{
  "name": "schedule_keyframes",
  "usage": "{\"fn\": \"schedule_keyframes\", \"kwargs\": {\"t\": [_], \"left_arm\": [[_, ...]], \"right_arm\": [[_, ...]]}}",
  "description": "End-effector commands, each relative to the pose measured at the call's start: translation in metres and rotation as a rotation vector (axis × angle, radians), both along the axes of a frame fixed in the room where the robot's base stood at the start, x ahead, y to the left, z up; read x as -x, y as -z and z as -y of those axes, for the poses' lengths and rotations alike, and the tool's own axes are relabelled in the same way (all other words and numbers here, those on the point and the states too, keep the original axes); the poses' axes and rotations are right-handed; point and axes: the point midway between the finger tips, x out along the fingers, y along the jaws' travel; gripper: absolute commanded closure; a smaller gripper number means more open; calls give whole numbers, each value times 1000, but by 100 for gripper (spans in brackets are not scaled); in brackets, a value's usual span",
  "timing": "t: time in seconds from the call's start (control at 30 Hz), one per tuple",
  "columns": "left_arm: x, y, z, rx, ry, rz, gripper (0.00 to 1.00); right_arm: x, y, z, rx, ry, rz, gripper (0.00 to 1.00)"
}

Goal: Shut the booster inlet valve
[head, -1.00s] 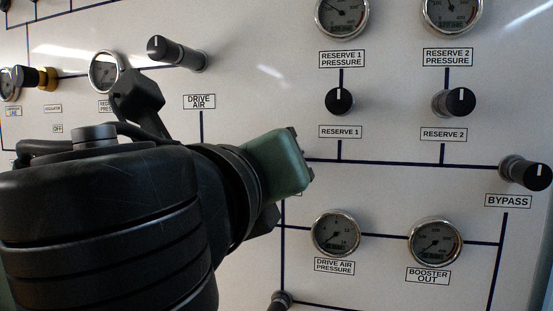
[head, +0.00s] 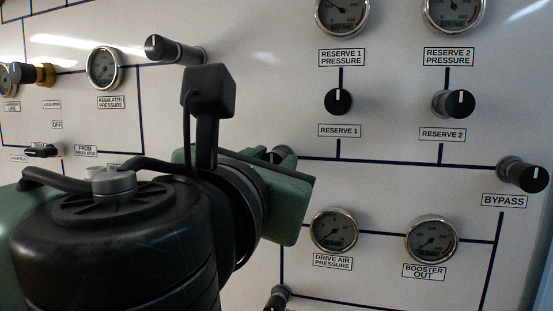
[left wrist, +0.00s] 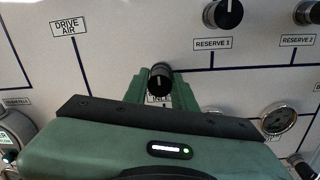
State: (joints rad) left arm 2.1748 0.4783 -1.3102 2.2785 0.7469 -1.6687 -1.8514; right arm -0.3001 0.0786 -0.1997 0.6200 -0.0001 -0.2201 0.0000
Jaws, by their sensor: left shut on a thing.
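A black valve knob with a white mark, which I take to be the booster inlet valve (left wrist: 160,77), sits between the two green fingers of my left gripper (left wrist: 161,86) in the left wrist view. The fingers are shut on it, and its white mark points roughly up in that view. The label under the knob is mostly hidden by the gripper. In the head view, my left arm and green gripper body cover most of this knob, and only a bit of it (head: 283,152) shows. My right gripper is not in view.
The reserve 1 knob (head: 338,101), reserve 2 knob (head: 459,103) and bypass knob (head: 525,174) stick out to the right. The drive air pressure gauge (head: 333,230) and booster out gauge (head: 432,239) sit below right. Another knob (head: 279,296) is just below the gripper.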

Motion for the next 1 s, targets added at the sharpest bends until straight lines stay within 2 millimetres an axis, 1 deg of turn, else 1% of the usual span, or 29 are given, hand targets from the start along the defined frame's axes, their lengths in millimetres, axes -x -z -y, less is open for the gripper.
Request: {"fn": "schedule_keyframes", "kwargs": {"t": [0.03,0.5,0.53,0.6,1.0], "left_arm": [[0,6,1,-19,2,-10,100],[0,7,1,-32,3,-8,100],[0,7,1,-32,3,-8,71],[0,7,1,-31,4,-6,53],[-1,3,1,-24,3,0,53]], "right_arm": [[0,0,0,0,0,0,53],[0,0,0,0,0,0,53],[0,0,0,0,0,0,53],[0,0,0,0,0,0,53],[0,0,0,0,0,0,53]]}}
